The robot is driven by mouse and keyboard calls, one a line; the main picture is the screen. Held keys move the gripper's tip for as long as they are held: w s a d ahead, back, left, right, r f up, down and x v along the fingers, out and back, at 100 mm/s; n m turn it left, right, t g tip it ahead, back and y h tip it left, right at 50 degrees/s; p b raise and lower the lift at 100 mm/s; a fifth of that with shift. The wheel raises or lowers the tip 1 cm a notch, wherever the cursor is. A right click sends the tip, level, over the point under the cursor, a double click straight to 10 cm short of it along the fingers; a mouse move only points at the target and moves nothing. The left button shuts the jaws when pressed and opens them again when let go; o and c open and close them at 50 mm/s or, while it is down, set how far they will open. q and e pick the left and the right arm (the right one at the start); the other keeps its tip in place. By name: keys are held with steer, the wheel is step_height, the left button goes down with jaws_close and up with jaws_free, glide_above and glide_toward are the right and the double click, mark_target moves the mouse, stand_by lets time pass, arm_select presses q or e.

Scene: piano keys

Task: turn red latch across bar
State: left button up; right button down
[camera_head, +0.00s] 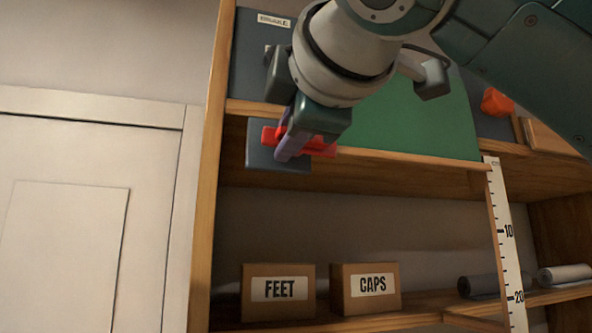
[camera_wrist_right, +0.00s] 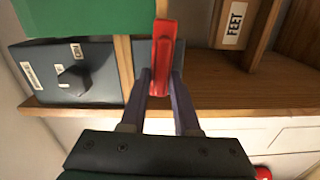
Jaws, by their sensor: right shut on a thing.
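The red latch (camera_head: 318,148) sits on a dark plate (camera_head: 262,160) at the front of the wooden shelf unit, and lies nearly level in the head view. My right gripper (camera_head: 288,147) is shut on it, with the purple fingers over its middle and hiding part of it. In the right wrist view the red latch (camera_wrist_right: 163,45) stands upright between the fingertips of the right gripper (camera_wrist_right: 163,82). I cannot clearly tell which part is the bar; a light wooden strip (camera_wrist_right: 123,62) runs beside the latch. My left gripper is not in view.
A green panel (camera_head: 420,122) stands behind my right arm. A dark labelled box front (camera_wrist_right: 72,75) with a knob is beside it. FEET (camera_head: 278,291) and CAPS (camera_head: 366,289) boxes stand on the lower shelf. A ruler (camera_head: 507,245) hangs at the right.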

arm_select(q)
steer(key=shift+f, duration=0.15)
arm_select(e)
steer(key=shift+f+n, duration=0.15)
steer(key=shift+n, duration=0.35)
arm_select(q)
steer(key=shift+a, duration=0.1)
arm_select(e)
steer(key=c, duration=0.9)
jaws_free()
steer(key=shift+o, duration=0.2)
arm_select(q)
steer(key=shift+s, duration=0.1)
